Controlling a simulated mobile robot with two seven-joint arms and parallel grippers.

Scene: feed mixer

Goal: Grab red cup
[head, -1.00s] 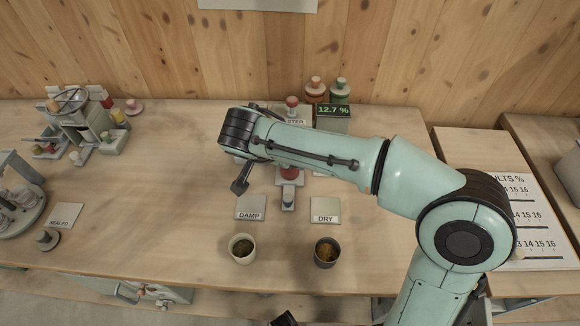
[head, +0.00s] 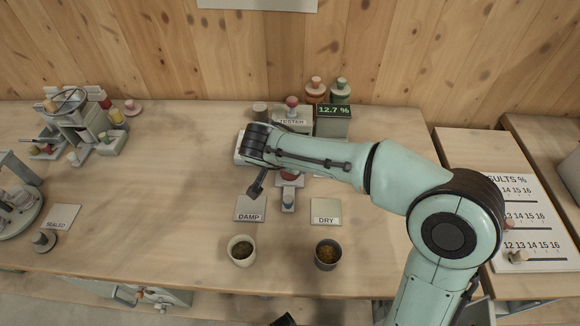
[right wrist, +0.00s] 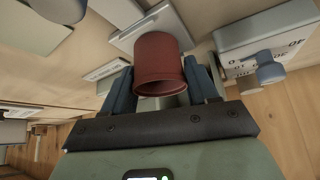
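The red cup (right wrist: 160,62) shows in the right wrist view, its dark round opening turned toward the camera. My right gripper (right wrist: 162,92) has one blue-grey finger on each side of it. The fingers lie very close to the cup's walls; whether they press on it is unclear.
The tester (head: 292,121) and its 12.7 % display (head: 334,111) stand behind my arm. The table's left middle is clear.

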